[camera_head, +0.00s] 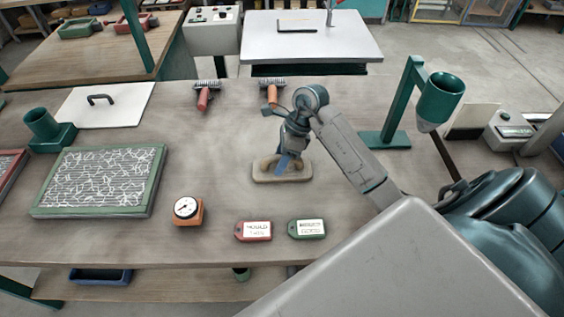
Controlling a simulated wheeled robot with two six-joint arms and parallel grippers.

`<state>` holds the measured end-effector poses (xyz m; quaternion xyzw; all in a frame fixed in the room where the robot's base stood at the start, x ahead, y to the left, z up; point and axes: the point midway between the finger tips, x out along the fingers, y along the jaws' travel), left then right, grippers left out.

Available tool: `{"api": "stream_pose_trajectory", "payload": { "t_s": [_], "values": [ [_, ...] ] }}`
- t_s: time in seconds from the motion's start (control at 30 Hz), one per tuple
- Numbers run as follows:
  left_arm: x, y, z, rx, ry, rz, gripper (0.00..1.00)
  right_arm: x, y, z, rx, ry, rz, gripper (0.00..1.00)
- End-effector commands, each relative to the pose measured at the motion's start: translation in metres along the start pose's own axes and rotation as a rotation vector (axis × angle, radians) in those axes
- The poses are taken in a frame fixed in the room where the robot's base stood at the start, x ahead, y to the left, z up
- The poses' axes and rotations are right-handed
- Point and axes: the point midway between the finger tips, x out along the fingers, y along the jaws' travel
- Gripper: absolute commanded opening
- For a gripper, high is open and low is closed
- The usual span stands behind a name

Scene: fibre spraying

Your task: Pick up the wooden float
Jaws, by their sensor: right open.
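The wooden float (262,178) lies flat near the middle of the workbench. It has a pale base and a brown raised handle. My right gripper (286,162) points down at the float's handle, with its open fingers at or just above the handle. The gripper hides part of the handle, and I cannot tell whether the fingers touch it. My left gripper is not in view.
A green stand (397,110) rises right of my gripper. Bare wood surrounds the float.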

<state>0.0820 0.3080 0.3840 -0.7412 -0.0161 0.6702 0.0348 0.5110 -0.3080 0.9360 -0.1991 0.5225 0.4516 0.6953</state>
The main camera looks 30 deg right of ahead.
Motion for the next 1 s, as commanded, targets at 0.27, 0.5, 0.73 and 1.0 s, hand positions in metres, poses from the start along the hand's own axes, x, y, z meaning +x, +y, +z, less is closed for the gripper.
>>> {"api": "stream_pose_trajectory", "payload": {
  "t_s": [0.27,0.5,0.73,1.0],
  "values": [
    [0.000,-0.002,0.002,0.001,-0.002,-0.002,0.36,0.000,0.000,0.000,0.000,0.000,0.000,0.06],
    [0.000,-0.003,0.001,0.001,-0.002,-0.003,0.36,-0.001,0.000,0.000,-0.001,-0.001,0.000,0.00],
    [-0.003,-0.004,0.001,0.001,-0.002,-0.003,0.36,-0.008,0.001,0.003,-0.002,-0.001,-0.001,0.00],
    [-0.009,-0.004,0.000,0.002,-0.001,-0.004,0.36,-0.033,0.011,0.016,-0.003,-0.003,0.000,0.00]
  ]
}}
